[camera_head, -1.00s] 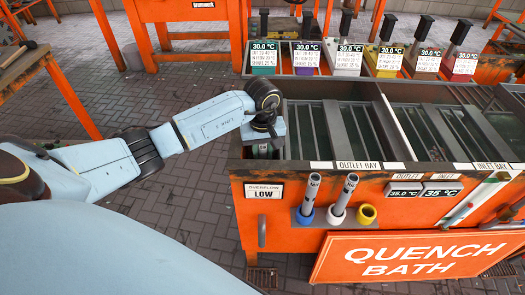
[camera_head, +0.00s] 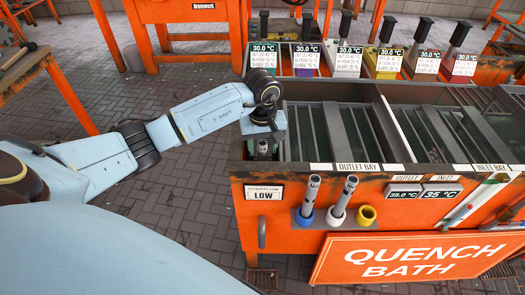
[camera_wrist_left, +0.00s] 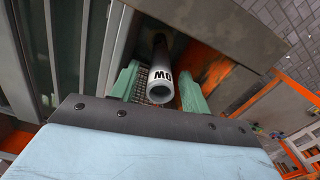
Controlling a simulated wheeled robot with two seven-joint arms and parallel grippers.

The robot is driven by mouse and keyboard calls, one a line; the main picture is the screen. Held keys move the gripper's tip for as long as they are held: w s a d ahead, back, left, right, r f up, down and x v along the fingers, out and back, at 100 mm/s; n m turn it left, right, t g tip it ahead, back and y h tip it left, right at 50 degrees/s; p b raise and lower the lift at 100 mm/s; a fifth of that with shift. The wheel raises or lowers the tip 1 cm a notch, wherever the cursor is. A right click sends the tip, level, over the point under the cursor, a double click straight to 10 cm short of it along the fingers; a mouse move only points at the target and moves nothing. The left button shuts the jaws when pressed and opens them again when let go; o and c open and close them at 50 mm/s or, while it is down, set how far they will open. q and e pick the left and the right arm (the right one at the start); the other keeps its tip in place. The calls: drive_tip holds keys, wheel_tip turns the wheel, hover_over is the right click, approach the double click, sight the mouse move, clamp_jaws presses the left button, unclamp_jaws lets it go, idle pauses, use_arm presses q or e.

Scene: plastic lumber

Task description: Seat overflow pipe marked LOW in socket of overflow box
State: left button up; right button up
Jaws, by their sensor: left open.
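My left gripper (camera_head: 263,141) is above the overflow box, the front left corner compartment of the orange bath (camera_head: 237,155). A grey pipe (camera_head: 262,150) stands below it in that corner. In the left wrist view the pipe (camera_wrist_left: 160,82) shows its open end and dark letters that read as "OW", partly turned away. The green fingers of my left gripper (camera_wrist_left: 159,75) are apart, one on each side of the pipe. My right gripper is not in view.
A sign (camera_head: 263,192) on the bath front reads OVERFLOW LOW. Two grey pipes, one in a blue collar (camera_head: 305,217) and one in a white collar (camera_head: 335,216), stand beside an empty yellow collar (camera_head: 366,215). Coloured display boxes (camera_head: 306,58) line the back.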

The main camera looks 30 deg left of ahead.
use_arm(q)
wheel_tip(320, 180, up, 8)
drive_tip(key=shift+r, duration=0.2)
drive_tip(key=shift+r+p, duration=0.3)
drive_tip(key=shift+r, duration=0.25)
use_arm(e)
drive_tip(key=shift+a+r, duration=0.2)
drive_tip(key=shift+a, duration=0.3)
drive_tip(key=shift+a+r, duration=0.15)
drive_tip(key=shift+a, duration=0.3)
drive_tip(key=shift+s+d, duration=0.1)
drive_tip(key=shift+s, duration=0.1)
